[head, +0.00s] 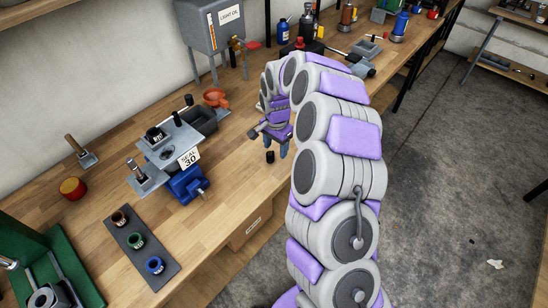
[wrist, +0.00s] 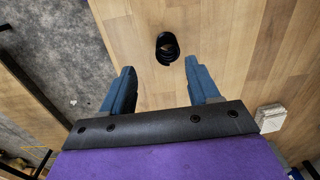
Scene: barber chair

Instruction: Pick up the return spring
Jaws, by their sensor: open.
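The return spring (wrist: 167,48) is a small black coil on the wooden workbench (wrist: 215,30). In the wrist view it lies just beyond my fingertips, roughly between their lines. My gripper (wrist: 160,66) is open with two blue fingers apart and nothing between them. In the head view the small black spring (head: 270,157) stands on the bench beside the tips of my gripper (head: 279,148), which points down at the bench. I cannot tell the exact height of the fingertips above the wood.
A fixture marked SEAL 30 (head: 189,158) with a blue vise (head: 188,184) stands left of the spring. A dark strip (head: 117,239) holds three coloured rings. A light oil tank (head: 212,32) and an orange funnel-like part (head: 216,97) are behind. The bench around the spring is clear.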

